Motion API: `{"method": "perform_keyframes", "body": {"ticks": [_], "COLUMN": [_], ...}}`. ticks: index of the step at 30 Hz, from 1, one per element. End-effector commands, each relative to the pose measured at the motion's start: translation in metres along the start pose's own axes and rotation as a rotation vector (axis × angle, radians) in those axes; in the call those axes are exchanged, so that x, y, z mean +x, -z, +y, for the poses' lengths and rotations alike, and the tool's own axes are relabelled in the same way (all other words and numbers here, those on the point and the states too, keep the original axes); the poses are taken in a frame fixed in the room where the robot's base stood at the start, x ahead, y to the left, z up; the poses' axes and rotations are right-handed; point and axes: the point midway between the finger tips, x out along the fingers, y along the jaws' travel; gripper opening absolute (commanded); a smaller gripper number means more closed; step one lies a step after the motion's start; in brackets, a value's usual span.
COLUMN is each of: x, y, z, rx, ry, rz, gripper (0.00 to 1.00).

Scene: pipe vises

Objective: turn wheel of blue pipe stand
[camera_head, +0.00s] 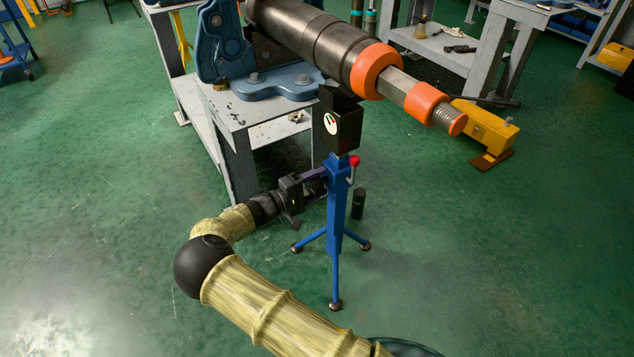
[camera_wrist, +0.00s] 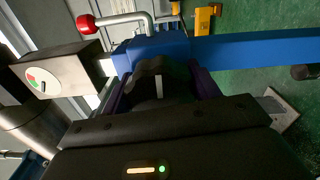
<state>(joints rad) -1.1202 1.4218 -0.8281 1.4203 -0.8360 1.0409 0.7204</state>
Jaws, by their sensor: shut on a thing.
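The blue pipe stand (camera_head: 335,215) stands upright on its tripod legs on the green floor. In the wrist view its blue post (camera_wrist: 245,48) lies across the top. A crank with a red knob (camera_head: 355,161) is on the post and also shows in the wrist view (camera_wrist: 85,24). My gripper (camera_head: 317,178) reaches the post from the left. In the wrist view its purple fingers are shut on the black wheel (camera_wrist: 152,72), one on each side. The wheel's lower part is hidden by my gripper's body.
A black box head with a dial (camera_head: 342,128) tops the stand, below a thick pipe with orange collars (camera_head: 374,72). A blue vise (camera_head: 225,45) sits on the grey table (camera_head: 237,150) at left. A black cylinder (camera_head: 358,204) is right of the post.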

Motion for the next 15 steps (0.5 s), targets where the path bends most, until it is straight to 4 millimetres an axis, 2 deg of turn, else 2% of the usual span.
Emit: {"method": "perform_keyframes", "body": {"ticks": [15], "x": [-0.0015], "y": [0.0011], "z": [-0.0038], "rx": [0.490], "ry": [0.002], "rz": [0.003], "gripper": [0.38]}}
